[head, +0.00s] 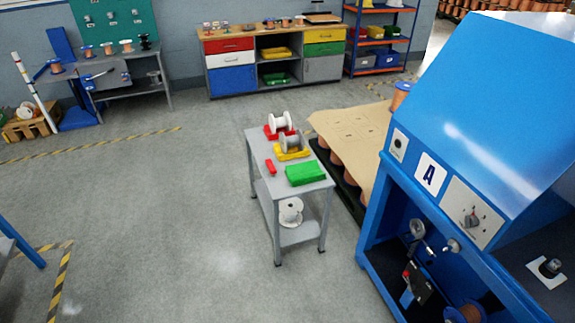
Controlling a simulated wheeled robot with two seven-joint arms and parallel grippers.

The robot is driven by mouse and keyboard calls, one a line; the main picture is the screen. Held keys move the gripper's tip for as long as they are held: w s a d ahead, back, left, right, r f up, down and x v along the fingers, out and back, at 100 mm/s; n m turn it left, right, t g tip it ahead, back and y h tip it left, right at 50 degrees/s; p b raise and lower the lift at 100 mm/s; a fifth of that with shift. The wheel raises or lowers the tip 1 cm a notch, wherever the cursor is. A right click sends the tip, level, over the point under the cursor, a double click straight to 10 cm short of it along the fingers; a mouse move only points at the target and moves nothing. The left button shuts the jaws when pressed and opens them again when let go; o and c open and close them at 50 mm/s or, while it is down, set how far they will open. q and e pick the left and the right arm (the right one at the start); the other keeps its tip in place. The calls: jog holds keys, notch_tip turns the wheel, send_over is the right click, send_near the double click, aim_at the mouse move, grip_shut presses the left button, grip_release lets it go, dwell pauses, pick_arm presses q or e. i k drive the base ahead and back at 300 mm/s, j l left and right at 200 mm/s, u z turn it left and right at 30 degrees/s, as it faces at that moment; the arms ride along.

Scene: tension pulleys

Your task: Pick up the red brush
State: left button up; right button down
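A small red object (270,166), which looks like the red brush, lies on the left side of the top of a small grey table (255,145) in the middle of the head view. It is too small to make out bristles. It lies left of a green box-like block (306,174) and in front of a yellow holder (292,155). Neither of my grippers is in view.
On the table's far end, a white spool (280,121) sits by a red holder; a grey spool (291,141) is on the yellow one. A blue machine (480,110) marked A and a pallet with brown cover (350,135) stand right.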

aim_at(272, 170)
jog(key=z, duration=1.8)
jog(key=u, duration=1.8)
jog(key=i+j+z, duration=0.15)
jog(key=i, duration=0.25)
jog(key=i+j+z, duration=0.15)
jog(key=i, duration=0.2)
jog(key=i+j+z, duration=0.1)
jog(key=i+j, duration=0.15)
jog(key=i, duration=0.15)
